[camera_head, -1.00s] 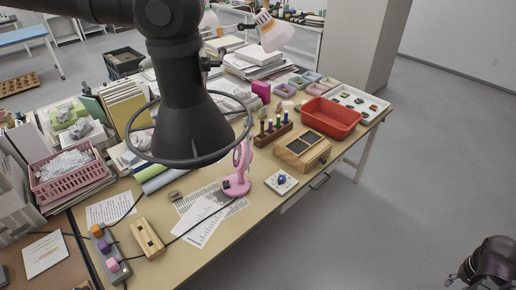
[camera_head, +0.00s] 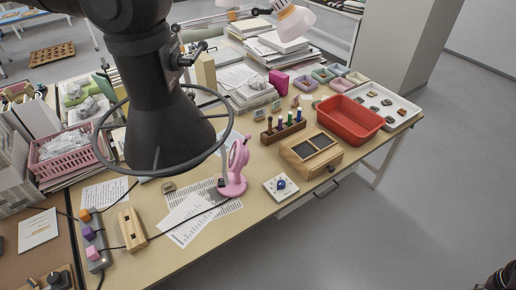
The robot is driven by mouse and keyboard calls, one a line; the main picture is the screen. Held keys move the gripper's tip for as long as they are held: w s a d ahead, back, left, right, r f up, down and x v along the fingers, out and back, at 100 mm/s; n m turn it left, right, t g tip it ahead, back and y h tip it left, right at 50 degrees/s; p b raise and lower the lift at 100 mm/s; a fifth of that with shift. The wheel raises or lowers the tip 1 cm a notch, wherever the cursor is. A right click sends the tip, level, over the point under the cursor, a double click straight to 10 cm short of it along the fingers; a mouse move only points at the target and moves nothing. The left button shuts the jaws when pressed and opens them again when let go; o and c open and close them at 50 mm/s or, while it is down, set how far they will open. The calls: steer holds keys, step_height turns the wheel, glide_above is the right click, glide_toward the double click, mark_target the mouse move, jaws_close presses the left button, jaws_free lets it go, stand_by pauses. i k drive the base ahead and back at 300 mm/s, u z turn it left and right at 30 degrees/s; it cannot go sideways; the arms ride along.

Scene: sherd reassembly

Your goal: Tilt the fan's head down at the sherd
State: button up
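The pink desk fan (camera_head: 238,155) stands on the table, on the edge of printed sheets. Its round head is seen nearly edge-on and looks close to upright, leaning slightly right at the top; its exact tilt is hard to tell. A small grey-brown sherd (camera_head: 169,187) lies on the bare table to the left of the fan, apart from it. My gripper's fingers do not show; only a dark sliver, which may be my arm, shows at the lower right corner, far from the fan.
A black conical hood with a ring (camera_head: 165,130) hangs over the table, left of the fan. A white tile with a blue object (camera_head: 281,184), a wooden box (camera_head: 311,152) and a red tray (camera_head: 349,120) lie to the right. A black cable runs left from the fan across paper. Floor at right is clear.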

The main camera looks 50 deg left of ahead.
mark_target(240, 156)
steer(key=i, duration=1.75)
steer(key=z, duration=0.05)
steer(key=k, duration=0.15)
steer(key=u, duration=3.3)
